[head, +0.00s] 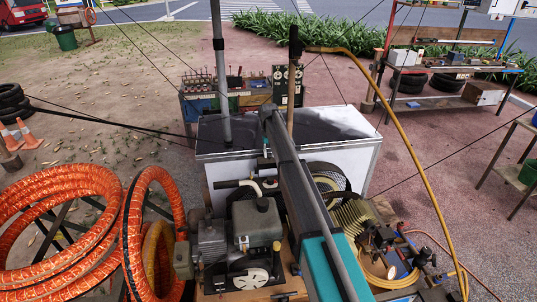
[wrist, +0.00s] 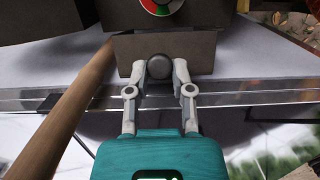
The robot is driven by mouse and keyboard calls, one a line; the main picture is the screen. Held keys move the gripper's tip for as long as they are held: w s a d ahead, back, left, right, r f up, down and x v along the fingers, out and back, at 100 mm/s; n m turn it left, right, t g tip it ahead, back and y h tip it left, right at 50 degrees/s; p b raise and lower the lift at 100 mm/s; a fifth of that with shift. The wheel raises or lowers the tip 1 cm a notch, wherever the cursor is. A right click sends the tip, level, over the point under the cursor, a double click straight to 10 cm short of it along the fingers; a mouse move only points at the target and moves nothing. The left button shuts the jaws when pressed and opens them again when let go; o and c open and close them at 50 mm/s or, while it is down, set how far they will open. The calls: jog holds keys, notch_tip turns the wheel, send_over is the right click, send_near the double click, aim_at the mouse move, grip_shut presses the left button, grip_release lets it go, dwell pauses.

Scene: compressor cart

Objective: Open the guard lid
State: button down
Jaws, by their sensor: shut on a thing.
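In the wrist view my gripper (wrist: 158,72) has its two fingers closed on a round grey knob (wrist: 158,64). The knob sits in front of a small flat grey-brown panel (wrist: 198,50), which looks like the guard lid. I cannot tell from these frames whether the panel is hinged or how far it is open. In the head view my arm reaches over the cart to the far edge of the white cabinet (head: 378,165), and the fingers, knob and panel cannot be made out there.
A wooden pole (wrist: 62,125) stands close left of my gripper. A dial with red and green (wrist: 158,5) is just beyond the panel. In the head view an engine (head: 255,222) and orange hose coils (head: 55,225) are near, and a yellow hose (head: 408,145) arches at right.

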jog(key=c, duration=0.5)
grip_release()
jog(key=shift+f, duration=0.1)
